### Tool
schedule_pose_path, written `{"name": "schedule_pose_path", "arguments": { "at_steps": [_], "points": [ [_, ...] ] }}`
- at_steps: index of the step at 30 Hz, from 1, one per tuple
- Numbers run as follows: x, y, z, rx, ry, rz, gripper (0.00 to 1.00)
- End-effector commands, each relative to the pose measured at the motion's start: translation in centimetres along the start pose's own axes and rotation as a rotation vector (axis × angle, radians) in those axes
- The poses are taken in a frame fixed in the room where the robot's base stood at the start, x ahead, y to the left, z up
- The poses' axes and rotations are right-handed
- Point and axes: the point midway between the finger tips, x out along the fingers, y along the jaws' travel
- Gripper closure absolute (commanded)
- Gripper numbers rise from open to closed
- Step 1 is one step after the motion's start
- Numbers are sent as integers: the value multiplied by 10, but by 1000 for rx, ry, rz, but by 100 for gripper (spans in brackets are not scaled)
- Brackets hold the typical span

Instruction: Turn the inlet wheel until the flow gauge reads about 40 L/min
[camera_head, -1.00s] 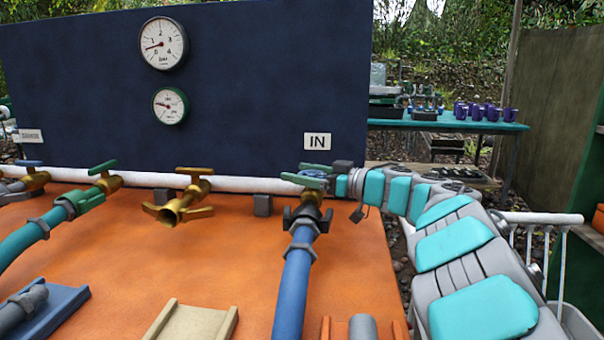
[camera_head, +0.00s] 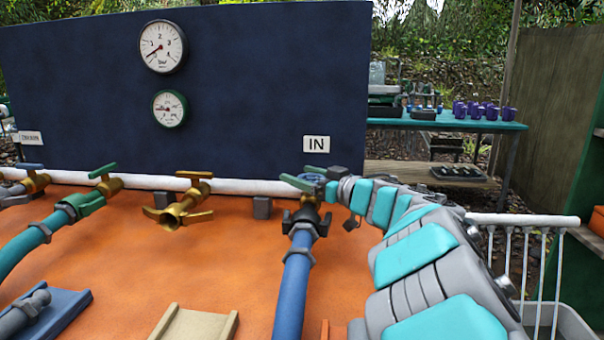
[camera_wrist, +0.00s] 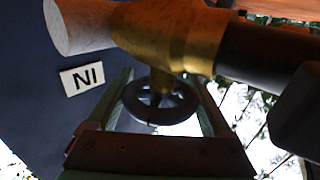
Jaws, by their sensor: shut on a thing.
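The inlet wheel (camera_wrist: 160,100) is a dark spoked ring on a brass valve body (camera_wrist: 180,35), under the IN sign (camera_wrist: 82,78). My gripper (camera_wrist: 165,103) has a finger on each side of the wheel and is shut on it.
A blue hose (camera_head: 293,285) runs forward from the inlet valve. A brass valve (camera_head: 182,205) and a green valve (camera_head: 100,190) stand to the left on the orange deck (camera_head: 230,260). A teal table (camera_head: 450,121) with purple cups is behind at right.

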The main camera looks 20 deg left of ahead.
Motion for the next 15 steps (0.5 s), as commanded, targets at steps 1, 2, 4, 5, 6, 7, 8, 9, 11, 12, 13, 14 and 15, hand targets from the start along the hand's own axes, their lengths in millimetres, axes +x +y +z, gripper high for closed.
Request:
{"name": "schedule_pose_path", "arguments": {
  "at_steps": [1, 2, 4, 5, 6, 7, 8, 9, 11, 12, 13, 14, 15],
  "points": [
    [0, 0, -1, 1, 0, 10, 71],
    [0, 0, -1, 0, 1, 15, 71],
    [-1, 1, -1, 0, 1, 20, 71],
    [-1, 1, 0, 0, 1, 20, 71],
    [-1, 1, 0, 0, 1, 20, 71],
    [-1, 1, 0, -1, 1, 20, 71],
    [-1, 1, 0, -1, 1, 19, 71],
    [-1, 1, 0, -1, 1, 19, 71],
    [-1, 1, 0, -1, 1, 19, 71],
    [-1, 1, 0, -1, 0, 19, 13],
    [-1, 1, 0, -1, 0, 18, 10],
    [-1, 1, 0, -1, 0, 18, 7],
    [-1, 1, 0, -1, 0, 18, 2]
  ]
}}
